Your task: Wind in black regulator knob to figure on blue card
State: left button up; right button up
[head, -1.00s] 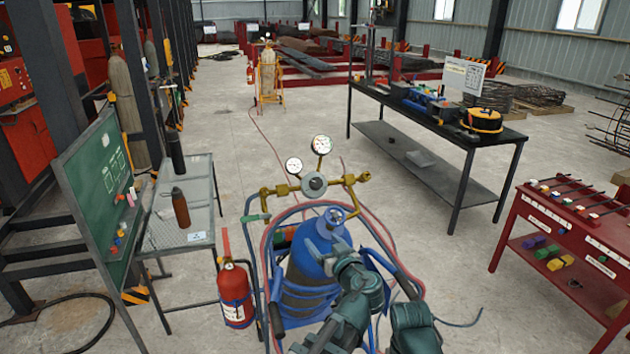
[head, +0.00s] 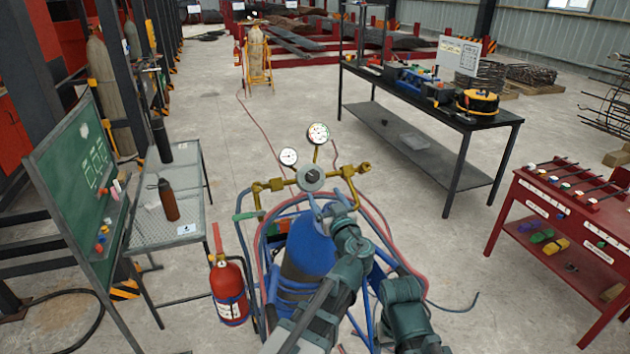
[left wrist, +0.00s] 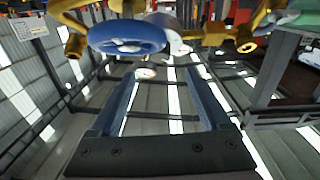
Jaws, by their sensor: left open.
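The regulator with its black knob (head: 313,176) sits in brass pipework (head: 262,198) above a blue gas cylinder (head: 309,248). The knob is a small dark disc on a grey round body. Two white gauges stand by it, the larger (head: 318,133) above and the smaller (head: 288,156) to the left. My left gripper (head: 331,207) is just below the regulator at the cylinder top, open. In the left wrist view the space between its fingers (left wrist: 162,85) is empty, and a blue handwheel (left wrist: 127,38) shows at the top. I cannot make out a blue card for certain.
A small pale card (head: 187,229) lies on the grey table (head: 160,228) at left, with a brown bottle (head: 168,200). A green board (head: 85,185) stands beside it. A red extinguisher (head: 229,290) is left of the cylinder. A black bench (head: 450,130) and red cart (head: 530,210) stand right.

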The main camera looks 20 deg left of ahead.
aim_at(314, 178)
pick_arm(q)
jog(key=x, duration=0.9)
grip_shut()
